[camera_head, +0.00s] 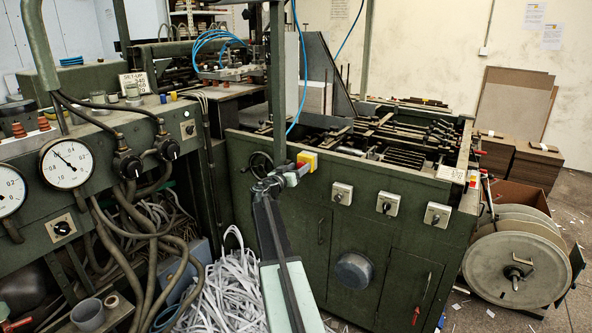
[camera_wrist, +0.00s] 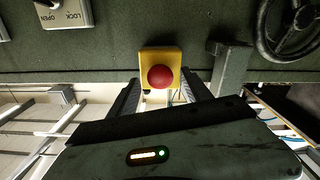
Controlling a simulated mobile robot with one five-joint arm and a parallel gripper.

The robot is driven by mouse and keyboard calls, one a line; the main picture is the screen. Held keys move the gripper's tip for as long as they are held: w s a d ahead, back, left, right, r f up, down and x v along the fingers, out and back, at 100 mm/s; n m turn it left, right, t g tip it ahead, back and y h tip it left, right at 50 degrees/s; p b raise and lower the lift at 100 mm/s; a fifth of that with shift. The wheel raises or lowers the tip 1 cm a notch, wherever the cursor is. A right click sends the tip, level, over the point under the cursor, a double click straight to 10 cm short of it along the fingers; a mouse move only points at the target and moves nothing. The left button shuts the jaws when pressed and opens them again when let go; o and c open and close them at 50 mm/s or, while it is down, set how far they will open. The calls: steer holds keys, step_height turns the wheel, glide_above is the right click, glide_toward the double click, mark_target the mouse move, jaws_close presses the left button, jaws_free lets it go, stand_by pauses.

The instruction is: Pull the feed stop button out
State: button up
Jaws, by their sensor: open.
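The red mushroom button (camera_wrist: 161,77) sits on a yellow box (camera_wrist: 160,54) on the green machine. In the head view the yellow box (camera_head: 309,157) is at the machine's top front edge, just beyond the gripper, and the button is largely hidden there. My gripper (camera_head: 294,173) is open and empty. In the wrist view the fingers of my gripper (camera_wrist: 162,88) stand left and right of the button, with gaps on both sides. I cannot tell how far the button is pushed in.
A handwheel (camera_head: 258,165) is close to the left of the box. A grey bracket (camera_wrist: 231,66) is beside the box in the wrist view. Rotary switches (camera_head: 342,193) line the machine front. Paper strips (camera_head: 232,290) heap on the floor, and a large reel (camera_head: 515,270) stands right.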

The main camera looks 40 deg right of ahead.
jaws_close()
steer(key=shift+s, duration=0.1)
stand_by(1.2)
